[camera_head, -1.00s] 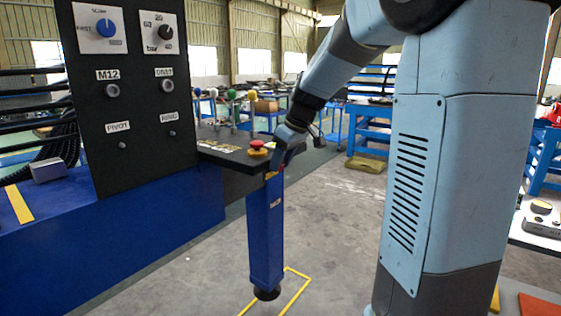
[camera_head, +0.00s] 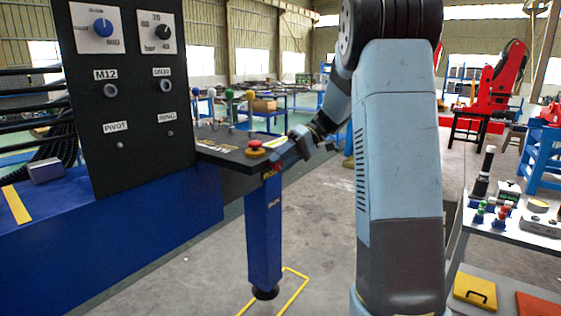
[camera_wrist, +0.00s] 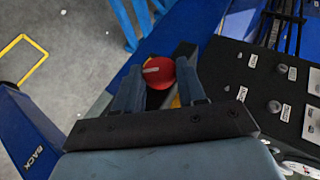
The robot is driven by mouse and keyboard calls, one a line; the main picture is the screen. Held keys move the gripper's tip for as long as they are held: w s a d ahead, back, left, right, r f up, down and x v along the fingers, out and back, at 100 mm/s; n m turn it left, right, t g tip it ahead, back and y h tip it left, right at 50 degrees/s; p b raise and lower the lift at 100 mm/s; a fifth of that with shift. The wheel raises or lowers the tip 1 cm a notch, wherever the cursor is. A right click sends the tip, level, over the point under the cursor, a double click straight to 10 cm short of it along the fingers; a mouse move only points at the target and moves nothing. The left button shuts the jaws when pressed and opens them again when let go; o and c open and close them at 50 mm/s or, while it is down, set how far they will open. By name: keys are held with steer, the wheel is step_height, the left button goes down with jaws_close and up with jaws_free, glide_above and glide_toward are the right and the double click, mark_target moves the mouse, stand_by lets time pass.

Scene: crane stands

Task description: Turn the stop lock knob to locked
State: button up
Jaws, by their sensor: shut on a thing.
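A red round knob with a white mark (camera_wrist: 158,72) sits between the two fingertips of my gripper (camera_wrist: 160,78) in the wrist view, and the jaws are shut on it. A little yellow shows just beside it. In the head view, a red mushroom button on a yellow base (camera_head: 255,146) stands on the dark console top (camera_head: 222,152), on a blue post (camera_head: 264,230). My gripper (camera_head: 292,150) reaches the console's right edge there. Its fingertips are too small to make out, and I cannot read the knob's lock position.
A tall black panel (camera_head: 130,140) with dials stands at the left on a blue base (camera_head: 150,245). Several coloured-ball levers (camera_head: 230,95) rise behind the console top. A white bench with small items (camera_head: 510,235) is at the right. The grey floor around the post is open.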

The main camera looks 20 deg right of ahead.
steer(key=shift+w+d+f+m+g+y, duration=0.1)
steer(key=shift+f+m+g+y, duration=0.2)
steer(key=shift+y, duration=0.75)
steer(key=shift+s+d+f+m+g+y, duration=0.15)
steer(key=shift+m+g+y, duration=0.3)
steer(key=shift+y, duration=0.55)
steer(key=shift+w+f+m+g+y, duration=0.2)
steer(key=shift+m+g+y, duration=0.15)
steer(key=shift+y, duration=0.7)
steer(key=o, duration=1)
steer(key=shift+v, duration=6.85)
steer(key=shift+w+f, duration=0.1)
steer(key=shift+a, duration=0.1)
